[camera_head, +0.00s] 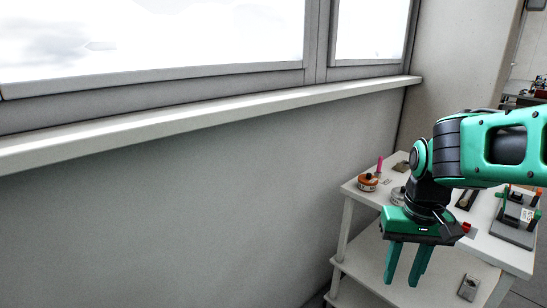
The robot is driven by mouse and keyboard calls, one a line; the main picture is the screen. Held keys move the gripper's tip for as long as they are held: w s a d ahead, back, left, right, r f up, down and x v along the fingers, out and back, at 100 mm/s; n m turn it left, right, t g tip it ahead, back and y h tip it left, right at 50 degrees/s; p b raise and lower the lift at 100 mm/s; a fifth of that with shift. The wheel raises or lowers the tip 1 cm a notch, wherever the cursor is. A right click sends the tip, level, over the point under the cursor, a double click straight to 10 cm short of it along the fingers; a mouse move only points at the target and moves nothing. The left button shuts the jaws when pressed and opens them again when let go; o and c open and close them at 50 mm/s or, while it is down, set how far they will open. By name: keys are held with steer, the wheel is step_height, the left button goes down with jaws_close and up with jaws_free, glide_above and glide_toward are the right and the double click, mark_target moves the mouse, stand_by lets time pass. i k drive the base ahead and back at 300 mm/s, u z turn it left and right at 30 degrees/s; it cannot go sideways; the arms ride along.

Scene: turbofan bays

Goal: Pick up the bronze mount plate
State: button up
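I cannot pick out the bronze mount plate with certainty. A small dull brownish flat piece (402,166) lies at the back corner of the white table's top. A small grey-brown block-like piece (469,287) lies on the lower shelf. Both are too small to name. My gripper (402,283) hangs in front of the table's near-left side with its two green fingers pointing down. The fingers are apart and nothing shows between them. My gripper and arm hide part of the tabletop.
The white two-level table (513,256) stands at the right by the wall. On top are an orange round tin (368,182), a pink upright item (379,164), a clear round container (398,195) and a dark device (515,222). A window sill (220,115) runs along the wall.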

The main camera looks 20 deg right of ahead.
mark_target(405, 163)
steer(key=z, duration=0.4)
steer(key=i, duration=1.5)
steer(key=z, duration=0.25)
